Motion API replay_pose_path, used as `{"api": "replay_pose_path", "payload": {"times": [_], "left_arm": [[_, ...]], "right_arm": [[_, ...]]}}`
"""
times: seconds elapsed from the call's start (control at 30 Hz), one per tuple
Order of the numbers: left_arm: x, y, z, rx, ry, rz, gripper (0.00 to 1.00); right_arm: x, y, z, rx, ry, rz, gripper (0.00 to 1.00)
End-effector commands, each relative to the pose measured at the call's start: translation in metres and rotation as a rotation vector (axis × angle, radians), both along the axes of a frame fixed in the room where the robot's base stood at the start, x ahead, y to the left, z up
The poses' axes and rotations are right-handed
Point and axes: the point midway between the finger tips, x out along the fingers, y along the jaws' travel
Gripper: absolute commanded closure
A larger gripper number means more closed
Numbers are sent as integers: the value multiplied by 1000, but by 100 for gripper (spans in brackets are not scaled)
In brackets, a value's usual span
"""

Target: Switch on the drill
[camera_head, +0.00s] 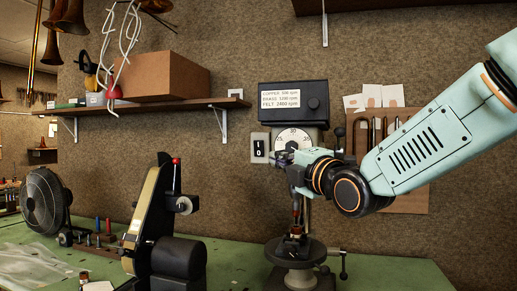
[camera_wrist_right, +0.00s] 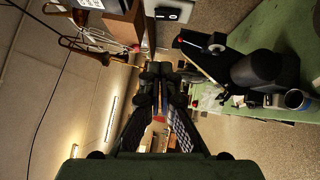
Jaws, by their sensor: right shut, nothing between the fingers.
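The drill (camera_head: 293,88) is a dark bench drill press with a speed label and a round dial on its head. A pale switch plate (camera_head: 259,148) marked 1 and 0 sits at the left of its head. My right gripper (camera_head: 277,157) is in front of the drill head, just right of the switch plate, pointing left. Whether it touches the plate cannot be told. In the right wrist view the gripper (camera_wrist_right: 160,92) is shut and empty, and a pale plate with a black rocker (camera_wrist_right: 169,14) shows above its fingertips. My left gripper is not in view.
A belt grinder (camera_head: 150,215) stands on the green bench (camera_head: 395,270) left of the drill, with a fan (camera_head: 43,199) further left. A shelf (camera_head: 160,106) holding a cardboard box (camera_head: 163,76) is on the wall above. The drill's round table (camera_head: 296,252) is below my arm.

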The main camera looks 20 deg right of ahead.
Motion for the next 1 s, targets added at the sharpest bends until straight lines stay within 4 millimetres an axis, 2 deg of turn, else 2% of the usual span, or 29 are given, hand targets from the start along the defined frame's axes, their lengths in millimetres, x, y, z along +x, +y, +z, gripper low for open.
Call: {"api": "replay_pose_path", "payload": {"times": [0.27, 0.83, 1.0], "left_arm": [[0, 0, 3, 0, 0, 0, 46], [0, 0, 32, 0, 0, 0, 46], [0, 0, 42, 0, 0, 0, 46]], "right_arm": [[9, 5, 2, -1, 1, 1, 100], [97, 27, 14, 0, 2, 4, 100], [116, 13, 20, 1, 2, 2, 100]]}}
